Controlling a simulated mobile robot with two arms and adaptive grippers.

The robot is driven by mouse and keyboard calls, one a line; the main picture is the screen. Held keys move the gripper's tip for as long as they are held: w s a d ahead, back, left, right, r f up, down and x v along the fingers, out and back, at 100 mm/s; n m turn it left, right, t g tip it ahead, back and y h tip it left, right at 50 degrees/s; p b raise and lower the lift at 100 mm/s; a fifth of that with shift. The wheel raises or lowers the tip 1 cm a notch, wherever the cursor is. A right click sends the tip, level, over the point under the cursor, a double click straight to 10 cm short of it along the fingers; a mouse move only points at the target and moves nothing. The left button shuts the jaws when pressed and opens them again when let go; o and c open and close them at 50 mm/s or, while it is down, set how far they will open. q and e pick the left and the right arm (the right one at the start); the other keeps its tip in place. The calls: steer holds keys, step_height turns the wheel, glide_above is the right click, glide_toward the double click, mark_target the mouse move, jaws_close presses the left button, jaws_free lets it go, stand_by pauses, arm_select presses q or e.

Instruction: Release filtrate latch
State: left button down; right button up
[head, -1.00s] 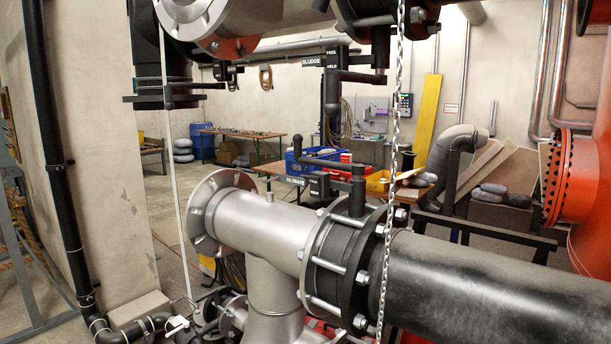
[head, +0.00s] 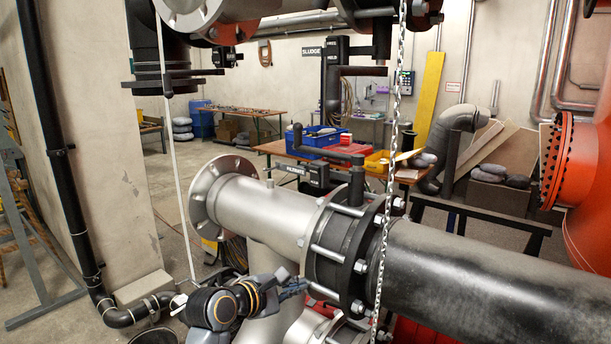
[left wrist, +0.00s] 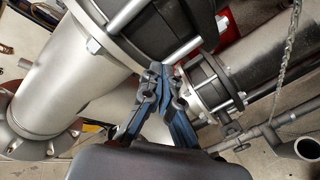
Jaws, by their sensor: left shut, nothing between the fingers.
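The filtrate latch is a black bar (head: 328,154) with an upturned end. It joins a black post on the flanged pipe joint, above a black block (head: 318,178) with a white FILTRATE label. My left gripper (head: 298,286) is low in the head view, below and left of the bolted flange, clearly apart from the latch. In the left wrist view my left gripper (left wrist: 161,72) is shut and empty, with its blue fingers together below the bolted joint. The latch cannot be made out in that view. My right gripper is not in view.
A grey tee pipe (head: 262,205) joins a large black pipe (head: 470,270) at a bolted flange (head: 345,245). A chain (head: 388,190) hangs in front of it. The sludge latch (head: 335,72) is higher up. Tables and an orange vessel (head: 590,180) stand behind.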

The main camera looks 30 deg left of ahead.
mark_target(313, 172)
arm_select(q)
steer(key=a+r+n+t, duration=0.3)
steer(key=a+r+n, duration=0.1)
steer(key=r, duration=0.5)
steer(key=a+r+n+t, duration=0.2)
steer(key=a+r+n, duration=0.1)
steer(key=r+n, duration=0.4)
step_height(313, 172, up, 2)
steer(key=shift+a+r+n+t, duration=0.1)
steer(key=shift+a+n+t, duration=0.2)
steer(key=shift+a+t, duration=0.1)
steer(key=shift+w, duration=0.1)
steer(key=w+p, duration=0.1)
steer(key=w, duration=0.3)
steer(key=w+r+p, duration=0.1)
steer(key=w+p, duration=0.1)
steer(key=w, duration=0.2)
steer(key=w+d+p, duration=0.1)
steer(key=w, duration=0.3)
steer(key=shift+w+r, duration=0.25)
steer(key=shift+r, duration=0.05)
steer(key=shift+w+d+p, duration=0.1)
steer(key=shift+w+p, duration=0.3)
steer(key=shift+w, duration=0.2)
